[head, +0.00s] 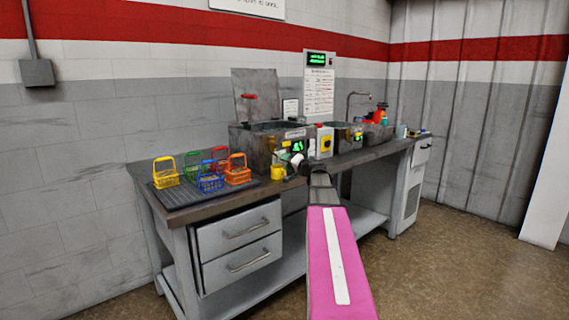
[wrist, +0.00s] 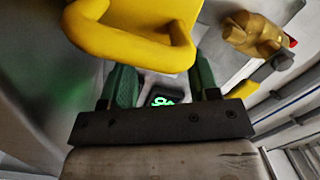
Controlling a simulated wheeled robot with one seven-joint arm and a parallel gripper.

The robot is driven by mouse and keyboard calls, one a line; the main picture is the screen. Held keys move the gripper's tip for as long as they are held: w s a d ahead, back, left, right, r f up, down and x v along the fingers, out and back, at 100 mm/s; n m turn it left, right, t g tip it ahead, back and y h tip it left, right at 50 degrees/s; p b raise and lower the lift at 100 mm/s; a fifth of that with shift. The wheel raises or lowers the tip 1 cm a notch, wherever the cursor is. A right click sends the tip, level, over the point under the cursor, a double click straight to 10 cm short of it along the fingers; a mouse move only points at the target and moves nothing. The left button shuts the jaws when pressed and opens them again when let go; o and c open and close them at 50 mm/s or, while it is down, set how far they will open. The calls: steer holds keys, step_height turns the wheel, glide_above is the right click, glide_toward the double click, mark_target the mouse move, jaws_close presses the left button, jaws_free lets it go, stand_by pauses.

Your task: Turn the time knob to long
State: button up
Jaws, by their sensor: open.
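My gripper (wrist: 164,80) is open in the wrist view, its two green fingers apart with nothing gripped between them. A small dark display with green digits (wrist: 163,100) shows in the gap between the fingers. In the head view a green-lit display (head: 297,146) is on the front of the grey tank unit (head: 258,145), just beyond my arm's end. I cannot make out the time knob or its setting in either view. My arm hides part of the unit's front, and my fingers are not clear in the head view.
A yellow handled object (wrist: 135,35) looms close to the fingers in the wrist view. A brass fitting (wrist: 255,35) is at upper right. On the bench (head: 150,185), coloured baskets (head: 210,182) stand left, a yellow mug (head: 278,172) nearer my arm, and a yellow switch box (head: 326,142) beyond.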

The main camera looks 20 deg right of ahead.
steer(key=shift+x, duration=0.9)
steer(key=c, duration=0.9)
steer(key=shift+m, duration=2.4)
steer(key=o, duration=0.9)
steer(key=shift+s, duration=0.15)
steer(key=v, duration=1)
steer(key=shift+s, duration=0.35)
